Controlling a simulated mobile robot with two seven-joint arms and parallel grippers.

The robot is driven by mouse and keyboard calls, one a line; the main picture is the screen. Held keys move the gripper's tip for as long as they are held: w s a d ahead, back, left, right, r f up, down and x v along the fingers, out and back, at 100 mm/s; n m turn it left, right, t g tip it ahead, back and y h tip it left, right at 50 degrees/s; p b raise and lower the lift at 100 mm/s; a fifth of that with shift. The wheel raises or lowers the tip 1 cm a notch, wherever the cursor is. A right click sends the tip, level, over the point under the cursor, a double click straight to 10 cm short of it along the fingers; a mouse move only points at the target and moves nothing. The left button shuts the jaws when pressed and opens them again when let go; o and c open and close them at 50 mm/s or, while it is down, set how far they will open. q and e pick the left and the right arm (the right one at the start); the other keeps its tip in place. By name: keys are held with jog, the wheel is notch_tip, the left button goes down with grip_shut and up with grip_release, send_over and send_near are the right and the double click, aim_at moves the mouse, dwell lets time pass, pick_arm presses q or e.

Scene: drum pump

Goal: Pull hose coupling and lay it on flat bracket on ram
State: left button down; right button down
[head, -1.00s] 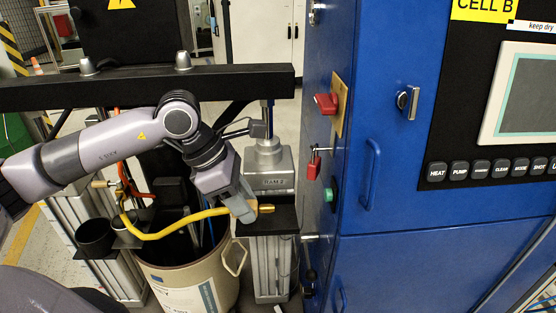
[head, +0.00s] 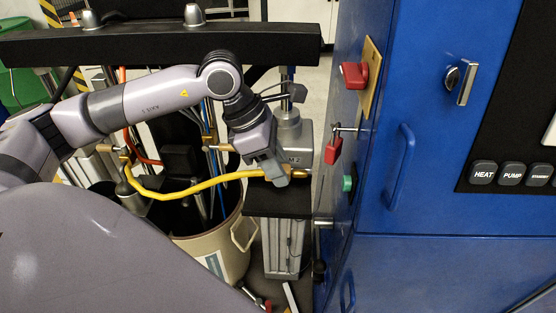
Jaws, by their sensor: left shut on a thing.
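My left gripper (head: 278,176) is shut on the brass hose coupling (head: 300,173) at the right end of the yellow hose (head: 190,190). The coupling's tip sticks out to the right of the fingers. The gripper is over the flat black bracket (head: 275,205) on the front of the grey ram (head: 294,135). I cannot tell whether the coupling touches the bracket. The hose sags left from the gripper across the drum opening to a fitting on the far side. My right gripper is not in view.
A beige drum (head: 205,245) stands left of the bracket. A blue cabinet (head: 450,265) with a red knob, red padlock (head: 334,150) and green button (head: 348,183) stands close on the right. A black crossbeam (head: 150,45) runs behind my arm.

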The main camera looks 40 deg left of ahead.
aim_at(285, 204)
pick_arm(q)
jog(key=shift+f+b, duration=0.9)
jog(key=shift+f, duration=0.95)
notch_tip(285, 204, down, 3)
jog(key=b, duration=0.3)
jog(key=shift+f, duration=0.1)
jog(key=shift+f+b, duration=0.1)
jog(key=shift+b, duration=0.35)
jog(key=c, duration=0.7)
grip_release()
jog(key=shift+f, duration=0.1)
jog(key=shift+s, duration=0.1)
